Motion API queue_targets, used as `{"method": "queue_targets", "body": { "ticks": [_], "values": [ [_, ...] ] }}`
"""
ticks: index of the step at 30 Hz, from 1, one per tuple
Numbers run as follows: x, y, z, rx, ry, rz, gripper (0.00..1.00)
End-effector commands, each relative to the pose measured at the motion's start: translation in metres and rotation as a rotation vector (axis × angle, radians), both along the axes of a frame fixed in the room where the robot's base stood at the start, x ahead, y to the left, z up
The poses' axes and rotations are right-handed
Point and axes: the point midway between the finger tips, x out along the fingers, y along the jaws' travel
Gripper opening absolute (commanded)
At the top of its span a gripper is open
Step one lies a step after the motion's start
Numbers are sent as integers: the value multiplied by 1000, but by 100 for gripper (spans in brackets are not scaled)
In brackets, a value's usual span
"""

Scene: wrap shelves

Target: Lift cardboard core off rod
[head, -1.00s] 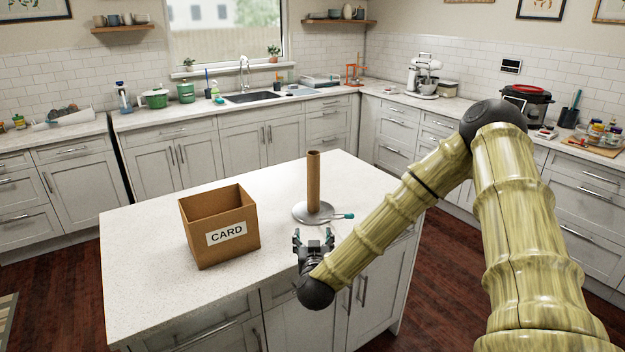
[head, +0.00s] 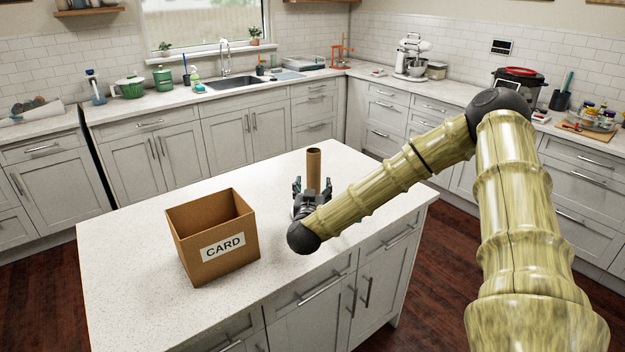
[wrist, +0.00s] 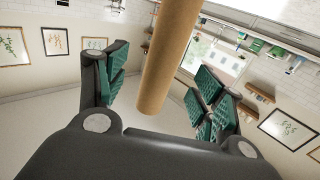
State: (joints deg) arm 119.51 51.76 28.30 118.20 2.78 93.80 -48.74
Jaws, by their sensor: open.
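The brown cardboard core (head: 313,166) stands upright on its holder on the island; its lower part and the rod are hidden behind my gripper in the head view. My gripper (head: 298,187) is open and sits in front of the core, low along its length. In the wrist view the core (wrist: 168,60) stands between the green-padded fingers of my gripper (wrist: 165,95), with a gap on each side. I cannot tell whether it touches the palm.
An open cardboard box (head: 213,240) labelled CARD stands on the white island top (head: 130,260), left of my gripper. The countertop between and behind them is clear. Back counters with a sink (head: 238,83) and appliances are farther off.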

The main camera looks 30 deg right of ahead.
Motion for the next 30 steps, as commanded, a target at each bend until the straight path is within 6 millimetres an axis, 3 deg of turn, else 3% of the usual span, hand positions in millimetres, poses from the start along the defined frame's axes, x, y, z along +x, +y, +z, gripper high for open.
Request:
{"method": "queue_targets", "body": {
  "ticks": [10,21,30],
  "values": [
    [18,-13,1,0,1,1,68],
    [50,-34,1,0,1,3,68],
    [55,-38,0,0,0,3,68]
  ]
}}
